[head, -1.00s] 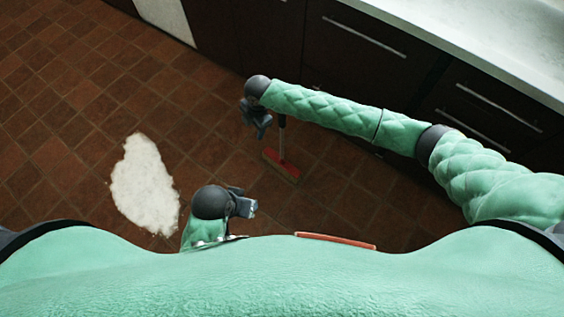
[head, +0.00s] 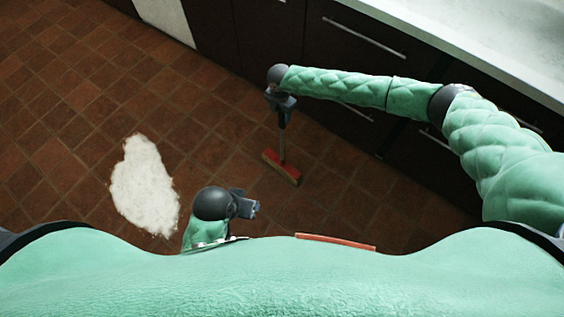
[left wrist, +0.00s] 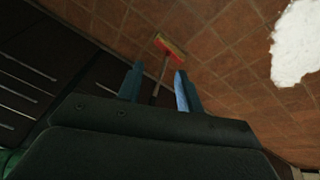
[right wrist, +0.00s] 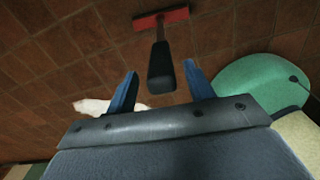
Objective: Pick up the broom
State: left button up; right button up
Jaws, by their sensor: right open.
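The broom stands upright on the floor, with a red-and-tan broom head (head: 282,167) and a thin handle rising to a dark grip. My right gripper (head: 283,108) is at the upper handle in the head view. In the right wrist view its fingers (right wrist: 160,88) are open, with the broom's dark grip (right wrist: 161,66) showing in the gap between them; I cannot tell if they touch it. My left gripper (head: 248,204) is open and empty, low near my body. The left wrist view shows the broom (left wrist: 168,46) beyond its parted fingers (left wrist: 158,78).
A white spill or patch (head: 143,187) lies on the brown tiled floor to the left. Dark cabinets (head: 345,60) with metal handles and a pale countertop (head: 480,40) run along the back right.

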jog(key=shift+w+d+f, duration=0.1)
jog(key=shift+d+f, duration=0.05)
jog(key=shift+f, duration=0.8)
jog(key=shift+d+f, duration=0.1)
jog(key=shift+f, duration=0.8)
jog(key=shift+c, duration=0.2)
grip_shut()
